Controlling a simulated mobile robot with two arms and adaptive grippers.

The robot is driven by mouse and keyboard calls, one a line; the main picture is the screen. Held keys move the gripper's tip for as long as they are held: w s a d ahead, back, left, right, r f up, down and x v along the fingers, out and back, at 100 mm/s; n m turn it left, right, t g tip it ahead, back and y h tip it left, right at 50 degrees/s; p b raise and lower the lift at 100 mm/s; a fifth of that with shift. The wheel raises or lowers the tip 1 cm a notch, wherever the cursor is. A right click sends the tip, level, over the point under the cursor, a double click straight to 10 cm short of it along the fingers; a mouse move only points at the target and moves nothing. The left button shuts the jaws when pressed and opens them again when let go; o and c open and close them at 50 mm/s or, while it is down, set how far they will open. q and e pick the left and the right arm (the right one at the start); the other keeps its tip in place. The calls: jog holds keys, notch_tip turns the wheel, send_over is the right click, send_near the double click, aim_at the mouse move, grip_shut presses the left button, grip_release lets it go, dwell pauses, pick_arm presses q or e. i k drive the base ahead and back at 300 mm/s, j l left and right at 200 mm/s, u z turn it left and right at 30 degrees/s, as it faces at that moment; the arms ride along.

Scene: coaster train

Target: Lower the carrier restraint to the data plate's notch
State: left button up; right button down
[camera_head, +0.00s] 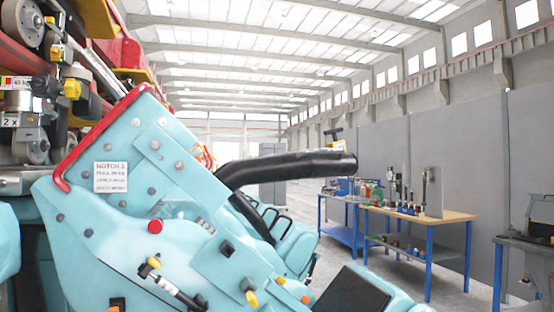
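The carrier (150,235) is a light blue seat body with a red edge, filling the left and lower middle of the head view. The data plate (110,177) is a small white label on its side; its top line looks like "NOTCH 3", though the digit is hard to read, and the smaller lines are unclear. The restraint (290,167) is a thick black padded bar that reaches out to the right, nearly level, above the seat. Neither of my grippers shows in this view.
A wooden-topped workbench (420,214) with blue legs and several tools stands to the right. Another bench (345,238) is behind it, and a dark table (525,245) is at the right edge. Red and metal machinery (40,70) is at upper left. Grey floor is open between the benches.

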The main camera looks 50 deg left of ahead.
aim_at(327, 162)
jog(key=u, duration=1.25)
